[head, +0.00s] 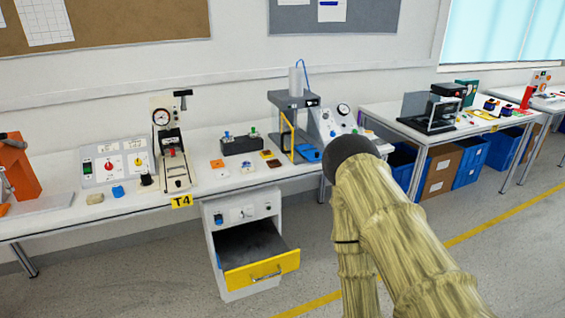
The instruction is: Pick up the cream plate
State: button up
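Several small flat plates lie on the white workbench (215,188) in the middle. One pale, whitish-cream plate (247,169) lies between an orange-and-white one and a dark brown one, and is the likeliest cream plate. A small beige piece (95,198) lies further left near the front edge; it looks thicker, and I cannot tell its exact shape. My arm rises at the right of the view, well to the right of these pieces. My gripper is not in view.
An orange plate (217,163), yellow-orange plate (267,154) and brown plate (274,163) lie close by. A black box (242,145) stands behind, a press (296,115) to the right, a gauge stand (170,150) to the left. A yellow-fronted drawer (262,273) juts out below.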

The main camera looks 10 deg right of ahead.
aim_at(248, 168)
jog(key=z, duration=0.2)
jog(key=i, duration=0.9)
jog(key=u, duration=0.15)
